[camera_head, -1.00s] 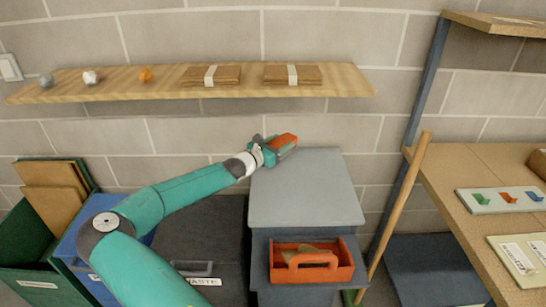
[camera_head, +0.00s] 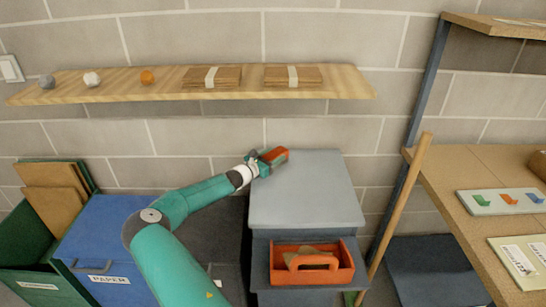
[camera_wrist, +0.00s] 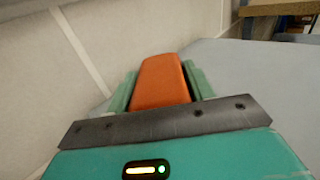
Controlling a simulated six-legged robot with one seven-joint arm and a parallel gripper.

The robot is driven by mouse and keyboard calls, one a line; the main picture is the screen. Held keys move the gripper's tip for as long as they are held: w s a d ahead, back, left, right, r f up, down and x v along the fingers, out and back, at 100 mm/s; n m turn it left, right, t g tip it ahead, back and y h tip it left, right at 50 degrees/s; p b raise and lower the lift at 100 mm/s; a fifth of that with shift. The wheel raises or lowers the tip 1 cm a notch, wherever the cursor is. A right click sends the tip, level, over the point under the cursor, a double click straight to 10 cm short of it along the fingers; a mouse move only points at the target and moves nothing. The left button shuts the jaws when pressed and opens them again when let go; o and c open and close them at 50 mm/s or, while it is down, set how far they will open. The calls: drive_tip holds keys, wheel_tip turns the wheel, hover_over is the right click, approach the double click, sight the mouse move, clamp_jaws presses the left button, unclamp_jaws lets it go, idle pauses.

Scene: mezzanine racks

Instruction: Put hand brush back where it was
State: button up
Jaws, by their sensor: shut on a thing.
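My gripper (camera_head: 262,162) is at the back left of the grey cabinet top (camera_head: 305,195), near the wall. It is shut on an orange-red block-like thing (camera_head: 275,156), which I take to be the hand brush; no bristles show. In the wrist view the orange body (camera_wrist: 160,82) sits between my two green fingers. The grey top lies beyond it and to the right. I cannot tell whether the brush touches the top.
A wooden pole (camera_head: 400,200) leans at the right beside a workbench (camera_head: 450,195). A wall shelf (camera_head: 330,82) with paper bundles is above. A blue paper bin (camera_head: 105,225) stands left. Most of the grey top is clear.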

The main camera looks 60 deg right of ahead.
drive_tip(key=o, duration=1.1)
drive_tip(key=v, duration=1.2)
